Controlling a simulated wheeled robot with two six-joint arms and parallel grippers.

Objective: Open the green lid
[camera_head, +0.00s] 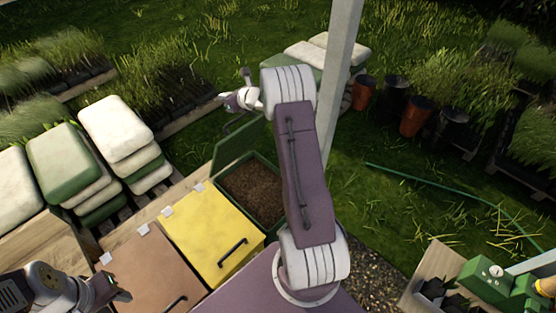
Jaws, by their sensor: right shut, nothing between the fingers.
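The green lid (238,141) stands raised at the back of the green bin (283,225), tilted up from its opening. Dark brown soil (252,188) shows inside the bin. My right arm reaches across the right part of the bin and hides some of it. My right gripper (225,97) is small in the picture, just above and beyond the top of the raised lid. It is shut with nothing in it; whether it touches the lid is hard to tell. My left gripper (121,296) is at the lower left, over the brown lid, and its fingers are unclear.
A yellow lid (211,238) and a brown lid (143,266), both closed with black handles, lie left of the green bin. Stacked sacks (115,128) stand at the left. A grey post (338,75) rises behind my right arm. Pots and a green hose (420,178) are at the right.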

